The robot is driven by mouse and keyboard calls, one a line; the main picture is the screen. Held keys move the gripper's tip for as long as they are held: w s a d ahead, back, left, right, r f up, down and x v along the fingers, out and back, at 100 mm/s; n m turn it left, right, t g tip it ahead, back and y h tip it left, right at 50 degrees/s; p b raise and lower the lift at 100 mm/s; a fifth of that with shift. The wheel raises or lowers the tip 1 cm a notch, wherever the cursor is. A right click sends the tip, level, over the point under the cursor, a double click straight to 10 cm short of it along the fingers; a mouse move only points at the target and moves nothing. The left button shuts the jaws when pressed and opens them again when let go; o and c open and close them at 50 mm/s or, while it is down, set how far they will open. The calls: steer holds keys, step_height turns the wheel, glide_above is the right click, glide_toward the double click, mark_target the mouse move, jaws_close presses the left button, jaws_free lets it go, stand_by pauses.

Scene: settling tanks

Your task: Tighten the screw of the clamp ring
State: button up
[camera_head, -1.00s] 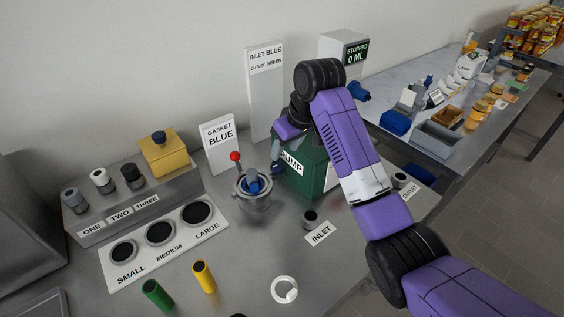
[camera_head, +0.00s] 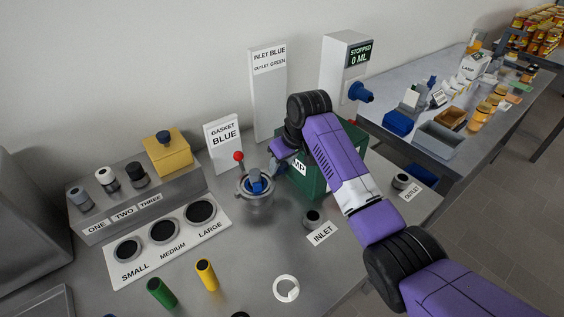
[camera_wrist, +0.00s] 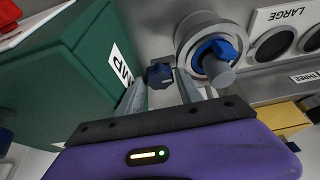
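The clamp ring (camera_head: 255,201) is a grey metal ring around the top of a metal pot, beside the green pump; it also shows in the wrist view (camera_wrist: 188,44). A blue part sits inside it (camera_head: 257,184). A dark blue knob (camera_wrist: 160,75), seemingly the ring's screw, shows beside the ring in the wrist view. My gripper (camera_wrist: 161,82) has its two grey fingers apart on either side of this knob, with small gaps visible. I cannot tell whether the fingertips reach fully around it. In the head view my gripper (camera_head: 276,168) is beside the ring, and the knob is not clearly seen.
The green pump (camera_head: 307,182) stands close beside my gripper. The inlet port (camera_head: 313,219), a white ring (camera_head: 286,289) and yellow (camera_head: 206,275) and green (camera_head: 161,292) cylinders stand in front.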

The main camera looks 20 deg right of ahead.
jaws_close()
